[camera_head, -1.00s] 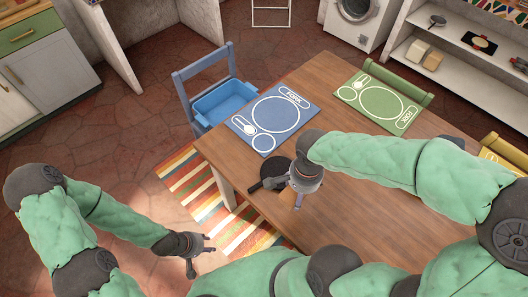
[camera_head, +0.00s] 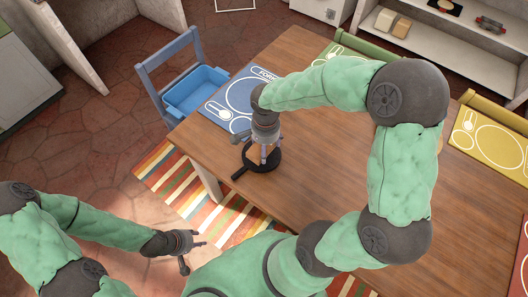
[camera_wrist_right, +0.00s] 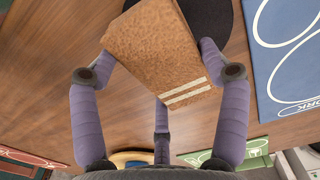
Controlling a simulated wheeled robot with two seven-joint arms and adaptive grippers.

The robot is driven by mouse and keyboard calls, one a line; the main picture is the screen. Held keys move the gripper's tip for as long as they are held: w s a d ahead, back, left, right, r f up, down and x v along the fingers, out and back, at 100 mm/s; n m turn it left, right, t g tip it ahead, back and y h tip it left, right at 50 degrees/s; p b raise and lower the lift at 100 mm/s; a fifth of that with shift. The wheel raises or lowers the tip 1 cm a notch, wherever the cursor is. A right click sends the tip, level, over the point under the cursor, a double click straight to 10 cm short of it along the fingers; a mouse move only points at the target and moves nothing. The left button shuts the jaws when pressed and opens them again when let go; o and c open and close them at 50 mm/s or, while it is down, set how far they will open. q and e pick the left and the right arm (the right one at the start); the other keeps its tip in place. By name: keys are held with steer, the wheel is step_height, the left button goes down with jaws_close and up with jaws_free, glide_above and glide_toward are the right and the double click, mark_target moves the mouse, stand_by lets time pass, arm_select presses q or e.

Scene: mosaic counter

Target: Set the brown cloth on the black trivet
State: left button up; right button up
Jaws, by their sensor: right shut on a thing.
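The brown cloth (camera_wrist_right: 160,45), a flat textured piece with two pale stripes, is between the fingers of my right gripper (camera_wrist_right: 160,85) in the right wrist view. The black trivet (camera_head: 263,170), round with a handle, lies near the table's front left edge. In the head view my right gripper (camera_head: 265,150) points down over the trivet, hiding part of it and most of the cloth. The trivet (camera_wrist_right: 215,18) also shows behind the cloth in the wrist view. Whether they touch, I cannot tell. My left gripper (camera_head: 198,254) is open and empty, off the table's left side.
The wooden table (camera_head: 320,165) holds a blue placemat (camera_head: 213,107) behind the trivet and a yellow one (camera_head: 495,150) at right. A blue chair (camera_head: 150,80) with a blue bin (camera_head: 195,92) stands at left. A striped rug (camera_head: 190,195) lies on the floor.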

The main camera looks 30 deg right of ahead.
steer(key=shift+w+f, duration=0.3)
steer(key=shift+f, duration=0.05)
steer(key=shift+w+d+f+b, duration=0.15)
steer(key=shift+f+b, duration=0.4)
steer(key=shift+f, duration=0.35)
steer(key=shift+w+a+f+b, duration=0.1)
steer(key=shift+f+b, duration=0.4)
steer(key=shift+f, duration=0.4)
steer(key=shift+f, duration=0.15)
steer(key=o, duration=1.1)
step_height(320, 180, up, 12)
steer(key=p, duration=0.4)
steer(key=shift+r+p, duration=0.2)
steer(key=shift+p, duration=0.2)
